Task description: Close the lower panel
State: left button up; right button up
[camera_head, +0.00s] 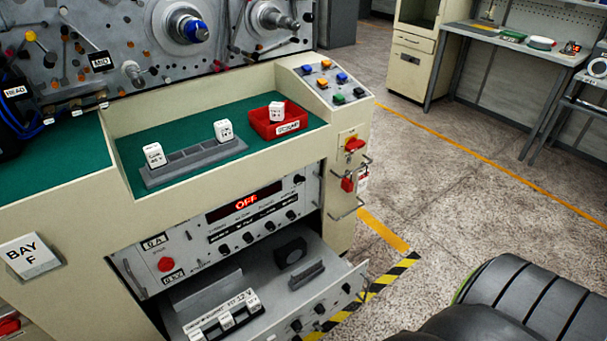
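The lower panel (326,312) is a grey drawer-like unit at the bottom of the cream console, and it stands pulled out and open. Its front face carries several black knobs and tilts toward the lower right. Inside it lie a black block (290,251), a grey slotted bar (306,275) and a holder with white labelled modules (224,316). Its lower left part is cut off by the picture's edge. Above it, the upper panel (226,227) with a red OFF display sits flush in the console. Neither of my grippers is in view.
On the console's green top (180,120) are a grey module rack (195,163) and a red bin (278,120). A red switch and a metal handle (350,205) stick out on the console's right side.

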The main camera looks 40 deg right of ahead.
aim_at(264, 269)
jog(key=z, duration=1)
jog(key=i+l+u, duration=0.15)
jog(key=l+u, duration=0.1)
jog(key=l, duration=0.2)
